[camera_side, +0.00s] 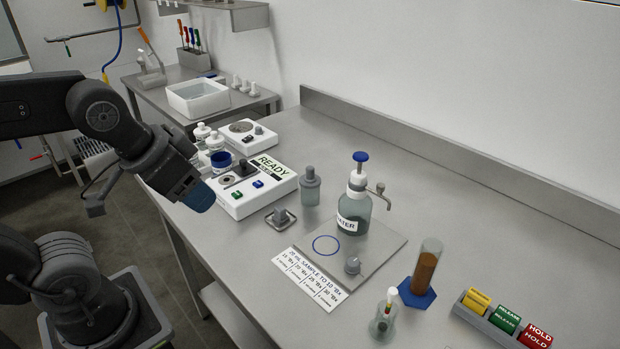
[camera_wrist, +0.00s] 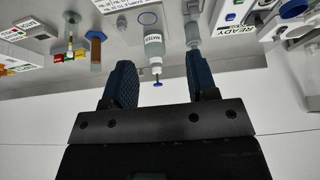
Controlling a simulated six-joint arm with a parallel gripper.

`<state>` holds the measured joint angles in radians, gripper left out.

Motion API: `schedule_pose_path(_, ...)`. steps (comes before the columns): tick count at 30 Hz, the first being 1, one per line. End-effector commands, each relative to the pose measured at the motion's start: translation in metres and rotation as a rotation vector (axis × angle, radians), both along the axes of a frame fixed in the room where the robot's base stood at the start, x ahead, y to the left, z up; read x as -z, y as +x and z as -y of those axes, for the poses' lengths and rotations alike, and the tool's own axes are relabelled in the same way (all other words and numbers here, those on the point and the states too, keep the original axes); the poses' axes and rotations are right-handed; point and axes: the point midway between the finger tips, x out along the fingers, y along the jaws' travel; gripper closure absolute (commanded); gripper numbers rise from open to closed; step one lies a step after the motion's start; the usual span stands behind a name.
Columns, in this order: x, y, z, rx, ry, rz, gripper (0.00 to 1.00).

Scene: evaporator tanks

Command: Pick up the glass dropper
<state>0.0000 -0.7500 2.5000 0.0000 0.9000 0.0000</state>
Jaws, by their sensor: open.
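What looks like the glass dropper (camera_side: 390,298), with a pale bulb and a red part, stands upright in a small clear glass holder (camera_side: 382,325) at the front of the bench in the side view. It also shows small at the upper left of the wrist view (camera_wrist: 70,38). My gripper (camera_side: 198,195) is at the left in the side view, above the bench's left edge and far from the dropper. In the wrist view my gripper (camera_wrist: 162,70) has its two blue fingers apart with nothing held between them. The dropper's lower part is hard to make out inside the holder.
An amber-filled cylinder (camera_side: 425,272) on a blue base stands beside the dropper. HOLD and RELEASE blocks (camera_side: 507,318) lie to its right. A pump-topped water bottle (camera_side: 353,212), grey bottle (camera_side: 310,188) and READY unit (camera_side: 262,190) stand farther back. The right rear bench is clear.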

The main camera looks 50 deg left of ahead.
Motion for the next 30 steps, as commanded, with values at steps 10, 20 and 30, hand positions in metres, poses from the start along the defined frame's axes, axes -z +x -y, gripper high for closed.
schedule_pose_path(10,-0.017,0.024,-0.003,0.090,0.053,-0.041,0.47)
schedule_pose_path(20,-0.053,0.139,-0.022,0.541,0.237,-0.216,0.47)
schedule_pose_path(30,-0.024,0.262,-0.055,1.062,0.329,-0.364,0.47)
